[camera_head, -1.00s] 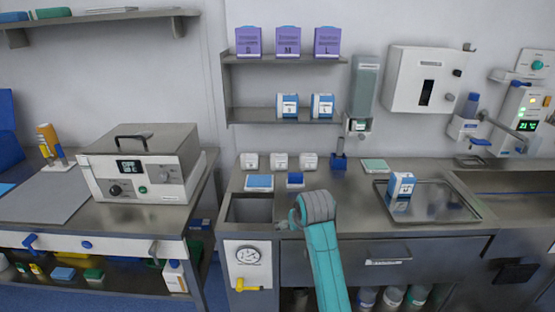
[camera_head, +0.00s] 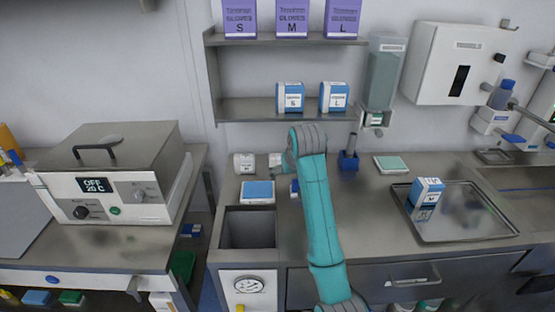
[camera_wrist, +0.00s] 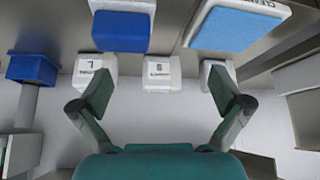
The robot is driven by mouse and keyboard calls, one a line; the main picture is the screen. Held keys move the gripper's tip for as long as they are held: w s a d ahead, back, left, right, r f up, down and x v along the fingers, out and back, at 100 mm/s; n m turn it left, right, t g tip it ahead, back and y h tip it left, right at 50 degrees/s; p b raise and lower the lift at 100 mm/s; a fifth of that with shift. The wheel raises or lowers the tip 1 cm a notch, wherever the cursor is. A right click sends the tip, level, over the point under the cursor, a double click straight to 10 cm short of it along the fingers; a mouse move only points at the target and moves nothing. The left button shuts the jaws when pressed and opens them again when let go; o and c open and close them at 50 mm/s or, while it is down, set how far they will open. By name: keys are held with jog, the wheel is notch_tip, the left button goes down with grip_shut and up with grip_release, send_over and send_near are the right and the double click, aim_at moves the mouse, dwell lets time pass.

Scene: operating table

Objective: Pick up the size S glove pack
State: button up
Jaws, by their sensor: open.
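A small white pack with a label that reads S (camera_wrist: 158,74) stands in the wrist view, in the middle of a row of small white packs. My gripper (camera_wrist: 162,92) is open and empty, with its fingers apart on either side of that pack and not touching it. A white pack marked L (camera_wrist: 90,76) is beside it at left, and another white pack (camera_wrist: 212,70) is partly behind the right finger. In the head view my arm hides most of this row; one white pack (camera_head: 243,163) shows at its left. A purple box labelled gloves S (camera_head: 239,18) is on the upper shelf.
Purple M (camera_head: 292,18) and L (camera_head: 342,18) boxes share the upper shelf. Blue-white boxes (camera_head: 290,97) stand below. A blue-topped block (camera_head: 257,191), blue holder (camera_head: 348,161) and sink opening (camera_head: 250,228) are near. A metal tray (camera_head: 470,215) holds a blue-white box.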

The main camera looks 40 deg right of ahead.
aim_at(279, 159)
jog(key=w+d, duration=0.1)
jog(key=w, duration=0.2)
jog(key=w+d, duration=0.2)
jog(key=w, duration=0.1)
jog(key=w+d, duration=0.1)
jog(key=w, duration=0.3)
jog(key=shift+d, duration=0.15)
jog(key=shift+x, duration=2.55)
jog(key=shift+c, duration=0.3)
jog(key=c, duration=0.9)
